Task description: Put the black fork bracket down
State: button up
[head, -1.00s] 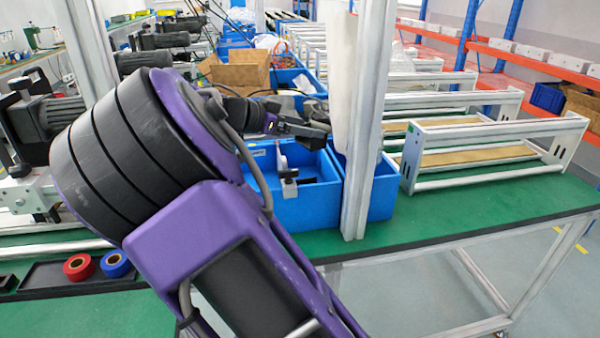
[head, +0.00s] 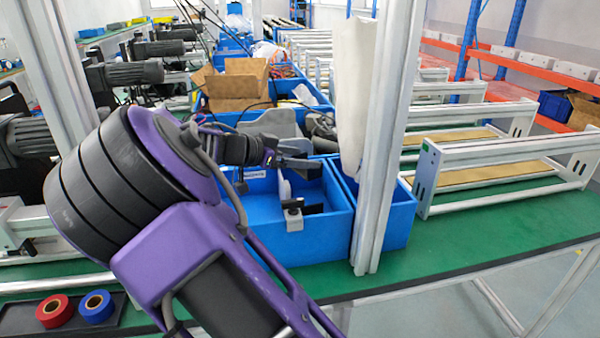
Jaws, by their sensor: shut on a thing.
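My gripper (head: 290,162) is over a blue bin (head: 325,232) on the green bench, left of the white post. Its jaws are shut on a dark, fork-shaped piece, the black fork bracket (head: 305,168). The bracket is small here, and I cannot clearly separate it from the dark fingers. It appears to be held above the bin's open top, with its tip towards the right. I cannot tell its exact height above the bin floor.
A grey and black clip (head: 293,217) sits on the bin's front wall. A white post (head: 388,150) stands close to the right. Another blue bin (head: 395,225) is behind it. A cardboard box (head: 235,85) is farther back. Red tape (head: 54,311) and blue tape (head: 96,307) lie front left.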

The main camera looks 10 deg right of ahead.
aim_at(299, 173)
notch_tip(299, 173, down, 3)
jog(key=shift+f, duration=0.15)
